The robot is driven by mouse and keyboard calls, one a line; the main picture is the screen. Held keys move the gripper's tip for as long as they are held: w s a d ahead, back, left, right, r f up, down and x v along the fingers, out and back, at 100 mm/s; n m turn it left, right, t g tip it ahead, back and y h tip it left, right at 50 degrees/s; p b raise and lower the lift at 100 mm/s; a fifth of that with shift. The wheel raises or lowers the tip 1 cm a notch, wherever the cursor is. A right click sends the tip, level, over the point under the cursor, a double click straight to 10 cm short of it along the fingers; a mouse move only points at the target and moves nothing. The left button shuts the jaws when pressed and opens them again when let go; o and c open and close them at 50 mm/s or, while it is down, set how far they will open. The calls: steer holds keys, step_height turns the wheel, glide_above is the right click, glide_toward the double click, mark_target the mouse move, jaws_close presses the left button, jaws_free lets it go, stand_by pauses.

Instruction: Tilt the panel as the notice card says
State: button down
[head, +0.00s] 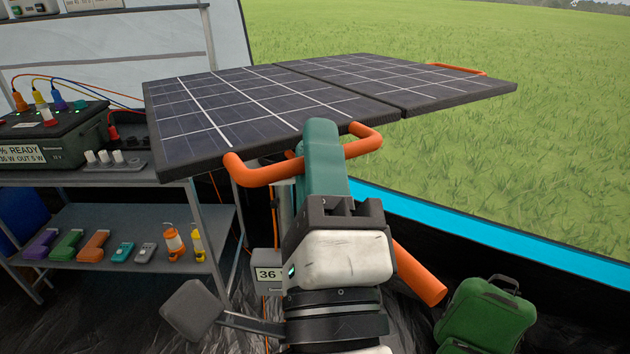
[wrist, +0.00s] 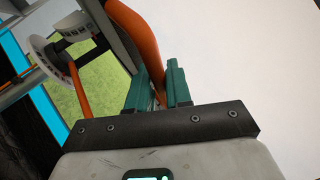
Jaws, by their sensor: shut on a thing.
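The dark solar panel (head: 270,105) stretches across the head view in two joined sections, tilted. An orange tube handle (head: 255,175) sticks out from its near edge. My gripper (head: 322,145) is shut on this handle, its teal fingers hiding the handle's middle. In the wrist view the fingers (wrist: 160,88) close around the orange handle (wrist: 147,40), beside the panel's pale underside (wrist: 250,60). A white curved scale (wrist: 45,50) with unreadable marks shows at left, with an orange bar below it. A small plate (head: 268,274) reads "36"; its right part is hidden by my arm.
A metal shelf (head: 130,255) at left holds several small tools and lamps. Above it stands a power station (head: 50,135) with cables and a partly cut label with "READY". A thick orange bar (head: 418,275) and a green case (head: 488,315) are at lower right. Grass lies beyond the blue-edged opening.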

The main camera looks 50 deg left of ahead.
steer(key=shift+d+f+t+b, duration=0.1)
steer(key=shift+f+t+b, duration=0.2)
steer(key=shift+f+b, duration=0.8)
steer(key=shift+r+m+b, duration=0.2)
steer(key=shift+m+b, duration=0.1)
steer(key=shift+b, duration=0.1)
steer(key=shift+f, duration=0.2)
steer(key=c, duration=1.4)
jaws_free()
steer(key=shift+r, duration=0.1)
steer(key=b+v, duration=0.2)
steer(key=v, duration=0.9)
steer(key=shift+b, duration=0.3)
